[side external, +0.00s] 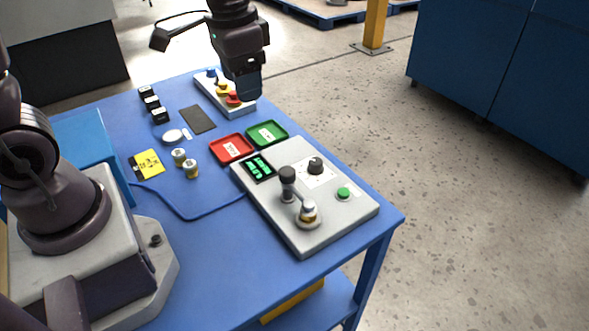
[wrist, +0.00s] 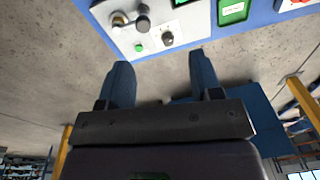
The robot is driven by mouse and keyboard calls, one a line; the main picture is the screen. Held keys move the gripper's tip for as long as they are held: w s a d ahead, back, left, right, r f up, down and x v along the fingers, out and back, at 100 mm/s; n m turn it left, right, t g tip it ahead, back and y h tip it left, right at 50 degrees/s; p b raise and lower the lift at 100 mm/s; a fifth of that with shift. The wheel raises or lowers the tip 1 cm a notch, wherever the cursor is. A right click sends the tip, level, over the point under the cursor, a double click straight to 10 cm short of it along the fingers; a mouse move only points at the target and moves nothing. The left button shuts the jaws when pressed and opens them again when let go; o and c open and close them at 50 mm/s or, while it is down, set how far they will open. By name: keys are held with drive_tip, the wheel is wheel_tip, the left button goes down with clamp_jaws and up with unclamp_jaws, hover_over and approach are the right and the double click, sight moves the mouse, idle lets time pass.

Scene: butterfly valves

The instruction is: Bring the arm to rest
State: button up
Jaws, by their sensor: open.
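My gripper (side external: 248,88) hangs above the far part of the blue table, in front of the button box in the side view. In the wrist view my gripper (wrist: 161,72) has its two blue fingers well apart with nothing between them. It touches nothing that I can see. The grey control panel (side external: 299,233) lies at the table's near right corner, clear of my gripper. It carries a lever with a dark knob (side external: 287,174), a black dial (side external: 315,165), a green button (side external: 343,194) and a lit green display. The panel (wrist: 188,24) also shows at the top of the wrist view.
A red tray (side external: 219,156) and a green tray (side external: 281,139) lie behind the panel. The button box (side external: 206,87) stands farther back. Small jars (side external: 190,169), a yellow card (side external: 148,163) and black blocks (side external: 159,115) lie on the left. Open floor lies right of the table.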

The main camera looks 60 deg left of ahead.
drive_tip(key=s+r+n+t, duration=0.1)
drive_tip(key=s+r+t, duration=0.3)
drive_tip(key=s+r, duration=0.3)
drive_tip(key=s, duration=0.4)
drive_tip(key=shift+d+r+n+t+h, duration=0.3)
drive_tip(key=shift+t, duration=0.1)
idle(0.8)
